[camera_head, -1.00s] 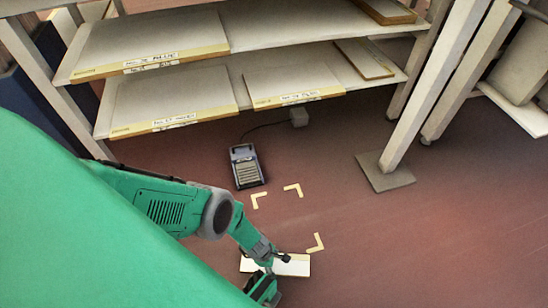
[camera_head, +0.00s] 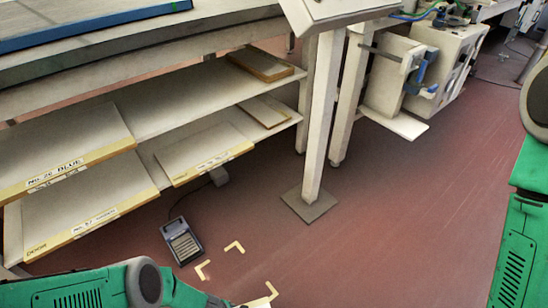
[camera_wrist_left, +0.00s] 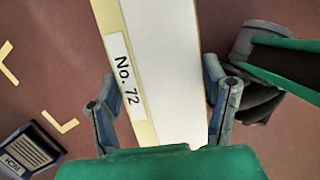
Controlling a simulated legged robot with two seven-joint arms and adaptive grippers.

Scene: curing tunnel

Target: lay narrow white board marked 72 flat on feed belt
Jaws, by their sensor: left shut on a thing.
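The narrow white board (camera_wrist_left: 160,60) has a yellow edge strip and a label reading "No. 72". In the left wrist view it runs lengthwise between the fingers of my left gripper (camera_wrist_left: 166,100), which is shut on it. Whether the board is clear of the floor I cannot tell. In the head view my left gripper is mostly cut off at the bottom edge. A long grey surface with a blue edge (camera_head: 95,28) at the upper left looks like the feed belt. My right gripper is out of view.
Shelves below the surface hold wider boards (camera_head: 85,205) and narrow ones (camera_head: 262,64). A post with a square foot (camera_head: 310,206) stands mid-view. Floor to the right is clear.

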